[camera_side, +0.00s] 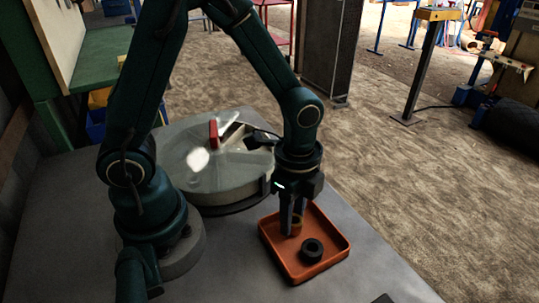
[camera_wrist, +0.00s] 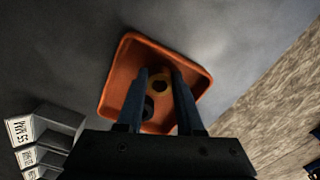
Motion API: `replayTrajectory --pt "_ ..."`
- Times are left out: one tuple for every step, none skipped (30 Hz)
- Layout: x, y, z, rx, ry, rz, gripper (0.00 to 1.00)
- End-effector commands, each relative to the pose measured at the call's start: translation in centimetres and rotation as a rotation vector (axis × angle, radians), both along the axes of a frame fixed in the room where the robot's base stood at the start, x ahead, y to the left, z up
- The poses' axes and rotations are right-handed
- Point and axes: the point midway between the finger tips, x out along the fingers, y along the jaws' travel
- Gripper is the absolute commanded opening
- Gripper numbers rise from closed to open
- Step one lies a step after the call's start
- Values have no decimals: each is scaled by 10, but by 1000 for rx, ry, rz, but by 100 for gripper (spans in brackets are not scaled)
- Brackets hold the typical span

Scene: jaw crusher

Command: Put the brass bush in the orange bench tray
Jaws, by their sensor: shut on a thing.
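The brass bush (camera_side: 296,227) is a small yellowish ring. It sits between the fingers of my gripper (camera_side: 290,233), which is shut on it, inside the outline of the orange bench tray (camera_side: 322,272). I cannot tell whether the bush touches the tray floor. In the wrist view the bush (camera_wrist: 159,85) shows between the two fingertips (camera_wrist: 159,74), with the orange tray (camera_wrist: 133,55) around and below it. A black ring (camera_side: 312,250) lies in the tray in front of the bush. It also shows partly in the wrist view (camera_wrist: 148,108), beside a finger.
A round glossy machine lid (camera_side: 215,165) with a red handle (camera_side: 213,133) stands behind and left of the tray. Grey labelled blocks (camera_wrist: 52,128) are at the lower left of the wrist view. The grey table (camera_side: 240,270) is clear left of the tray.

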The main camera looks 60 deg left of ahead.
Motion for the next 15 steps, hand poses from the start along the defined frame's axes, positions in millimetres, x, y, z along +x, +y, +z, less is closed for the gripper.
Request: replayTrajectory --pt "0 0 0 0 0 0 0" --pt "0 0 0 0 0 0 0" --pt "0 0 0 0 0 0 0" --pt "0 0 0 0 0 0 0" --pt "0 0 0 0 0 0 0" --pt "0 0 -1 0 0 0 0" --pt "0 0 -2 1 1 0 0" --pt "0 0 -3 1 1 0 0" --pt "0 0 -3 1 1 0 44" --pt "0 0 -3 0 0 0 55" --pt "0 0 -2 0 0 0 66" --pt "0 0 -2 0 0 0 66" --pt "0 0 -2 0 0 0 66" --pt "0 0 -2 0 0 0 66" --pt "0 0 -2 0 0 0 66"
